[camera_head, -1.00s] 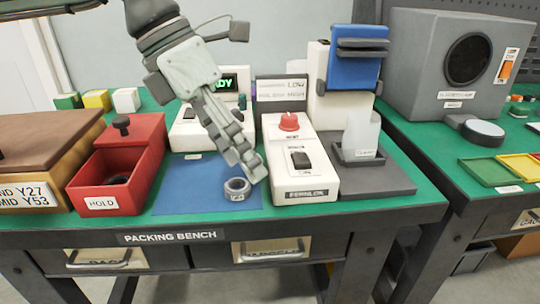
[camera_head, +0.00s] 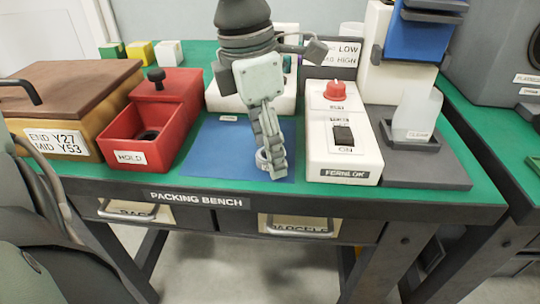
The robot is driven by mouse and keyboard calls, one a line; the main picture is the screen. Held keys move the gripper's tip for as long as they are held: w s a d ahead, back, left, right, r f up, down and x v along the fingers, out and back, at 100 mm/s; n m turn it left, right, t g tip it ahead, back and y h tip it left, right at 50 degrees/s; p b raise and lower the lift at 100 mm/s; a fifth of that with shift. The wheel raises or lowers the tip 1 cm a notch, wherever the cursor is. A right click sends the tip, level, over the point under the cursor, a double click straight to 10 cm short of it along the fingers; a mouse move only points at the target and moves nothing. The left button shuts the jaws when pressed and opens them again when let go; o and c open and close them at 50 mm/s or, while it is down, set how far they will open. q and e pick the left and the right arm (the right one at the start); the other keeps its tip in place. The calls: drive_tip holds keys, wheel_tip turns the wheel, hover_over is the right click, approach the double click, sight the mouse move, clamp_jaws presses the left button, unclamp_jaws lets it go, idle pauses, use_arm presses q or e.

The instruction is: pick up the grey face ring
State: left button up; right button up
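The grey face ring (camera_head: 261,160) lies on the blue mat (camera_head: 211,158) on the packing bench. My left gripper (camera_head: 272,165) points down from above, with its fingertips at the ring. The fingers overlap in this view and cover the ring's right part, so I cannot tell whether they are around it or only beside it, or how far apart they are. My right gripper is not in view.
A red HOLD box (camera_head: 139,155) stands left of the mat, with a brown-lidded box (camera_head: 82,108) beyond it. A white switch box with a red knob (camera_head: 343,154) stands close on the right. A dark stand (camera_head: 440,165) is further right.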

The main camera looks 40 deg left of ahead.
use_arm(q)
drive_tip(key=shift+c, duration=0.3)
drive_tip(key=c, duration=1.2)
